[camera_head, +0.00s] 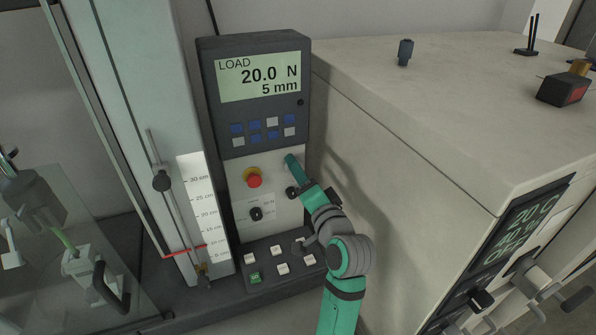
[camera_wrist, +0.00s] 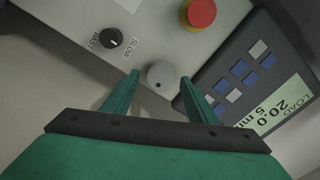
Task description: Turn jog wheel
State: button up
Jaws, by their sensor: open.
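A round pale grey wheel (camera_wrist: 161,73) with a dark dot on its face is on the light panel in the wrist view. I take it for the jog wheel. In the head view my arm hides it. My gripper (camera_wrist: 159,77) is open, with one green finger on each side of the wheel. Narrow gaps show between the fingers and the wheel, and I cannot tell how deep the fingertips reach. In the head view my gripper (camera_head: 291,161) is at the panel's right edge, below the dark display unit.
A red stop button (camera_head: 254,180) and a black knob (camera_head: 292,192) are close by. The wrist view shows a black knob (camera_wrist: 111,38) marked FAST and SLOW. The display (camera_head: 259,77) reads LOAD 20.0 N, 5 mm. A large beige cabinet (camera_head: 400,130) stands close on the right.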

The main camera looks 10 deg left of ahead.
jog(key=v, duration=0.9)
jog(key=shift+s, duration=0.2)
jog(key=shift+d, duration=0.1)
